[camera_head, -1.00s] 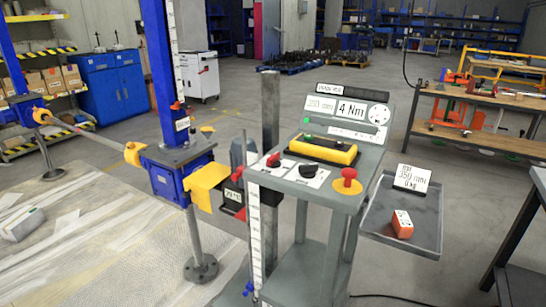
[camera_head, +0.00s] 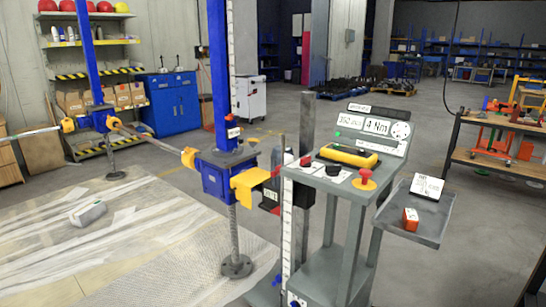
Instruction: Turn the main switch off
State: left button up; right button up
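A grey control stand (camera_head: 352,190) stands right of centre. On its sloped top are a red knob (camera_head: 306,161) on a white plate, a black knob (camera_head: 332,169) on another white plate, and a red mushroom button (camera_head: 366,174) on a yellow base. A yellow handheld device (camera_head: 348,156) lies behind them. I cannot tell by any readable label which control is the main switch. Neither of my grippers is in view.
A grey side tray (camera_head: 417,221) with an orange box (camera_head: 410,219) and a sign juts out right of the stand. A blue screw jack (camera_head: 215,175) with a tall column stands left. Open floor lies behind and right.

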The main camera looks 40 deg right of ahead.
aim_at(305, 162)
jog(key=i, duration=0.85)
jog(key=z, duration=0.45)
